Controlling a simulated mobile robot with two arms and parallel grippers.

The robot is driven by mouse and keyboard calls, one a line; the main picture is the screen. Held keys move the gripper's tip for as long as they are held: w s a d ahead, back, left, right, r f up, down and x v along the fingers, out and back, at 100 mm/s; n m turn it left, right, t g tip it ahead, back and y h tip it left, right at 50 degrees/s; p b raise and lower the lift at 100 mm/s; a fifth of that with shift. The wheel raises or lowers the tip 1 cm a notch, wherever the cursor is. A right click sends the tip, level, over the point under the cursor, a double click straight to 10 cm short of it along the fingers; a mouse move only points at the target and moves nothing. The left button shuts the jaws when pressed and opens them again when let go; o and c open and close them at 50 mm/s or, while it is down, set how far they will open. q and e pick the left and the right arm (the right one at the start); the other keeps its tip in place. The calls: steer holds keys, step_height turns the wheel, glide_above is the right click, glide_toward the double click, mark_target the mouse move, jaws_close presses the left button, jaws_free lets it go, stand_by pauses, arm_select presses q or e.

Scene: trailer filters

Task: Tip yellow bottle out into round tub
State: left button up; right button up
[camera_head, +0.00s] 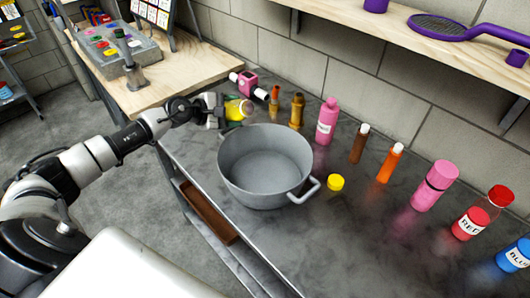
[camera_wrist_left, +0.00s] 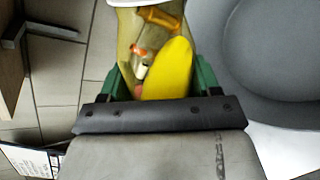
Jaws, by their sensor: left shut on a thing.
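The yellow bottle (camera_head: 238,109) is clear with yellow contents. My left gripper (camera_head: 224,110) is shut on it, beyond the far left rim of the round tub (camera_head: 265,190). The bottle looks tilted. In the left wrist view the bottle (camera_wrist_left: 168,72) sits between the green fingers, its yellow contents gathered on the side toward the tub (camera_wrist_left: 265,55). The bottle's mouth is not clear to see. The visible inside of the grey tub shows no yellow. A yellow cap (camera_head: 335,182) lies on the counter right of the tub. My right gripper is not in view.
Behind the tub stand a pink-and-white item (camera_head: 245,85), brown bottles (camera_head: 297,110) and a pink bottle (camera_head: 327,122). More bottles line the wall to the right. The grey counter (camera_head: 340,240) is clear in front. A wooden shelf (camera_head: 400,22) hangs above.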

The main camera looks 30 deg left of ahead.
arm_select(q)
steer(key=shift+a+f+m+y+p, duration=0.2)
steer(key=shift+f+m+y+p, duration=0.2)
steer(key=shift+f+m+p, duration=0.25)
steer(key=shift+a+r+m+y+p, duration=0.1)
steer(key=shift+m+y+p, duration=0.35)
steer(key=shift+p, duration=1.45)
steer(key=shift+s+d+m+y+p, duration=0.1)
steer(key=shift+d+m+y+p, duration=0.5)
steer(key=shift+p, duration=2.35)
steer(key=shift+d+p, duration=0.1)
steer(key=shift+p, duration=0.6)
steer(key=shift+m+y+p, duration=0.4)
steer(key=shift+y+p, duration=0.05)
steer(key=shift+p, duration=1.2)
steer(key=shift+d+f+m+t+y+p, duration=0.2)
steer(key=shift+f+m+t+y+p, duration=0.15)
steer(key=shift+f+p, duration=0.65)
